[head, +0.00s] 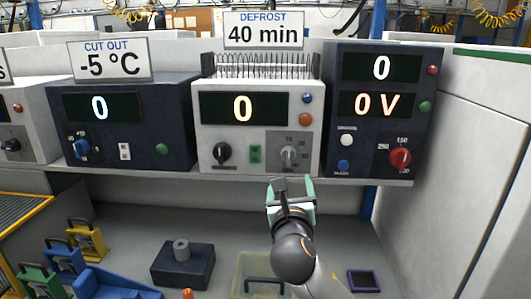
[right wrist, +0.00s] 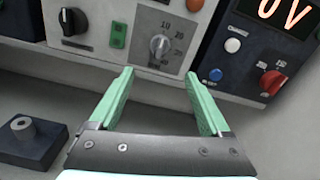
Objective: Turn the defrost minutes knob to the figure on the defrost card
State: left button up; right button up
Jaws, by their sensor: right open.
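The defrost card (head: 264,31) reads "DEFROST 40 min" and stands on top of the white unit (head: 210,168), whose display shows 0. On its front right a grey plate carries a grey knob (head: 289,156) with a scale; 10, 20 and 30 show. This knob shows close up in the right wrist view (right wrist: 160,45); where it points is hard to tell. My right gripper (head: 292,184) is open and empty, just below and in front of this knob, apart from it. In the right wrist view its green fingers (right wrist: 160,75) point towards the knob. My left gripper is out of view.
A black knob (head: 222,153) and a green switch (head: 256,154) sit left on the same unit. The dark unit at right has a red knob (head: 400,157). The dark unit at left bears a "CUT OUT -5 °C" card (head: 109,61). A dark block (head: 182,270) lies below the shelf.

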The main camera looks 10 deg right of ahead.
aim_at(288, 157)
jog(key=x, duration=0.8)
jog(key=r+p+x, duration=0.1)
jog(key=x, duration=0.3)
jog(key=shift+w, duration=0.4)
grip_shut()
dwell(0.4)
